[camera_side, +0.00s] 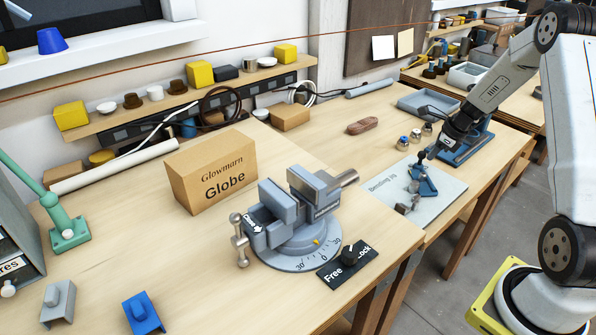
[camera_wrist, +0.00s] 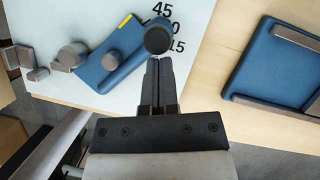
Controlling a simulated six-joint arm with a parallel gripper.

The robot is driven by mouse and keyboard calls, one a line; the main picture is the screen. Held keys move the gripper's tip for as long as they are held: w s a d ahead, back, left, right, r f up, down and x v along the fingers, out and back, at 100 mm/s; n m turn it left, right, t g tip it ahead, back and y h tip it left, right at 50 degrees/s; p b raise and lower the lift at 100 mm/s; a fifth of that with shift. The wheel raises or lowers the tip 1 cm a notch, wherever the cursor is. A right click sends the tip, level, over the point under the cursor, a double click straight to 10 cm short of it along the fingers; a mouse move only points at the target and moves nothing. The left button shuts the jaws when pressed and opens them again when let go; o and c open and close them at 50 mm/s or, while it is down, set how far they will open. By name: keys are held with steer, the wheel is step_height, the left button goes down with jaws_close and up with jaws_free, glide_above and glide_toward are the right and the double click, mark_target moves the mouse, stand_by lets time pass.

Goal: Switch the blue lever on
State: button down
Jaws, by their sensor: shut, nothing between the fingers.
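A blue lever-like arm (camera_wrist: 108,68) lies on the pale bending jig plate, with grey round pegs on it and a dark round knob (camera_wrist: 158,38) near its end. It also shows as a small blue part (camera_side: 427,187) in the side view. My gripper (camera_wrist: 158,62) is shut and empty, its fingertips pointing at the dark knob; I cannot tell whether they touch it. In the side view my gripper (camera_side: 422,156) is just above the jig. A separate blue switch-like piece (camera_side: 143,313) stands at the front left of the bench, far from my gripper.
The jig plate (camera_side: 385,190) has printed angle numbers. A blue block with grey bars (camera_wrist: 275,65) lies right of my gripper in the wrist view.

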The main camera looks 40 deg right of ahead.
stand_by(0.3)
steer(key=shift+s+d, duration=0.25)
steer(key=shift+s, duration=0.5)
steer(key=shift+s+d, duration=0.2)
steer(key=shift+s, duration=0.35)
steer(key=shift+s+d, duration=0.2)
steer(key=shift+s, duration=0.35)
steer(key=v, duration=1)
steer(key=shift+a, duration=0.25)
steer(key=w+a+n+g, duration=0.1)
steer(key=w+a+n, duration=0.2)
steer(key=a+n, duration=0.65)
steer(key=s+a+f+n, duration=0.1)
steer(key=s+a+n, duration=0.2)
steer(key=a+n, duration=0.8)
steer(key=s+a+f+n+h, duration=0.1)
steer(key=s+a+n, duration=0.1)
steer(key=a+n, duration=0.9)
steer(key=a, duration=0.4)
steer(key=shift+s+f+g+h, duration=0.2)
steer(key=shift+s+g+h, duration=0.1)
steer(key=shift+s, duration=0.05)
